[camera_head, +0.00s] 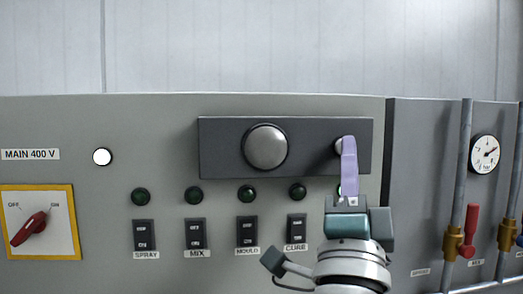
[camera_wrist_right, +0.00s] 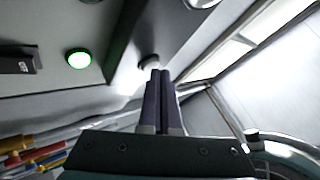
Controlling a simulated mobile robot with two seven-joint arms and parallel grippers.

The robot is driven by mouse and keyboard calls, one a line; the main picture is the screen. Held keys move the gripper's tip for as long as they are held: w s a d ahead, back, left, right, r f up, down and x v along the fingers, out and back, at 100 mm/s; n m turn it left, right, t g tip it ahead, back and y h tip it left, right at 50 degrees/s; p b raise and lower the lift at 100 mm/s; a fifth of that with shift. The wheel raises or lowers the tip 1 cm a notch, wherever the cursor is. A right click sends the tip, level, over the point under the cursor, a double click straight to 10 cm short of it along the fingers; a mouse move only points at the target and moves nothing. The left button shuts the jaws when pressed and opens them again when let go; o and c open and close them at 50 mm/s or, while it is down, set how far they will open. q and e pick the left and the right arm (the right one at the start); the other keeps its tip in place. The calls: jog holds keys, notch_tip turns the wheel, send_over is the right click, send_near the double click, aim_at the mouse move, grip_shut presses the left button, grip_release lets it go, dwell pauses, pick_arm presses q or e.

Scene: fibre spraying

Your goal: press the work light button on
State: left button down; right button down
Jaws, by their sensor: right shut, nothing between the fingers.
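A dark panel (camera_head: 306,133) on the grey cabinet carries a large silver dome (camera_head: 266,147) and a smaller round button (camera_head: 339,147) to its right. No label naming the work light is readable. My right gripper (camera_head: 348,141) is shut and empty, its purple fingers pointing up in front of the small button and covering part of it. In the right wrist view the shut fingertips (camera_wrist_right: 160,75) are at the small button (camera_wrist_right: 148,62); I cannot tell whether they touch. A lit green lamp (camera_wrist_right: 78,59) shows left of them. My left gripper is out of view.
Several dark green lamps (camera_head: 193,195) sit above black switches labelled SPRAY (camera_head: 144,235), MIX, MOULD and another. A red main switch (camera_head: 29,228) and a white lamp (camera_head: 102,157) are at left. Pipes with a red-handled valve (camera_head: 471,229) and a gauge (camera_head: 485,153) stand at right.

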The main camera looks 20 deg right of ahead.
dwell(0.4)
jog(key=shift+s+a, duration=0.1)
jog(key=shift+s, duration=0.25)
jog(key=shift+s+p, duration=0.1)
jog(key=shift+p, duration=0.2)
jog(key=s+p, duration=0.1)
jog(key=s, duration=0.1)
jog(key=s+a+p, duration=0.1)
jog(key=s, duration=0.2)
jog(key=shift+s+a, duration=0.2)
jog(key=shift+s, duration=0.1)
